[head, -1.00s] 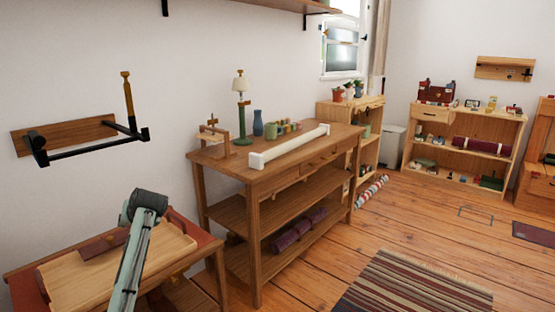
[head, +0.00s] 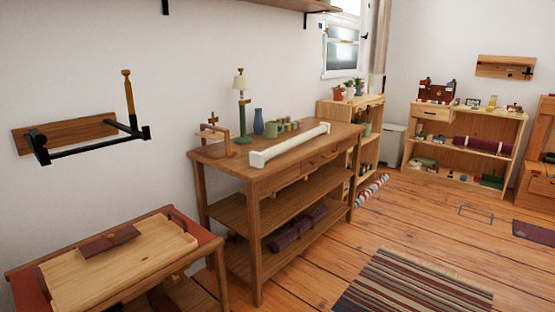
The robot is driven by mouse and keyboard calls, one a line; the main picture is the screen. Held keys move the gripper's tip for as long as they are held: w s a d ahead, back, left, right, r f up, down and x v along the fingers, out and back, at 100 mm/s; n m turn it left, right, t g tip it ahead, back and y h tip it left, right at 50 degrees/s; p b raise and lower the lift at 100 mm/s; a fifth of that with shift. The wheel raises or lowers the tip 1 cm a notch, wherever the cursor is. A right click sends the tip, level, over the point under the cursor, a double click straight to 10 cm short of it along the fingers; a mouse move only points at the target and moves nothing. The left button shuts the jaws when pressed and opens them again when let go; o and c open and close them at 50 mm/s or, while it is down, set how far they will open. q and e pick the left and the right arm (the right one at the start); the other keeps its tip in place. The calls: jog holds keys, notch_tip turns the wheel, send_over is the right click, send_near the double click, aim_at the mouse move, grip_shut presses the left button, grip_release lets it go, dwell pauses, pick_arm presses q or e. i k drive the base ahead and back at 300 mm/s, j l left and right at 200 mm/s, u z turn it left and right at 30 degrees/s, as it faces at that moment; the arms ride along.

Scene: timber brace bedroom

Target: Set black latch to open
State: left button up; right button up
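No part is clearly recognisable as the black latch, and I cannot tell any open or closed setting. On the left wall, a wooden board carries a black metal frame (head: 100,146) with an upright wooden-handled lever (head: 128,98). On the far wall, a small wooden board (head: 505,67) has a dark fitting at its right end, too small to make out. The window frame (head: 342,46) has a small dark handle on its right side. Neither of my grippers is in view.
A low table at the lower left holds a wooden tray (head: 118,270). A wooden workbench (head: 290,162) with a lamp, vase, cups and white bar stands along the left wall. Shelves (head: 463,152) stand at the back. Floor right of the workbench is open, with a striped rug (head: 415,285).

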aim_at(39, 139)
jog(key=i+j+u, duration=0.65)
jog(key=i+j, duration=0.05)
jog(key=i, duration=0.1)
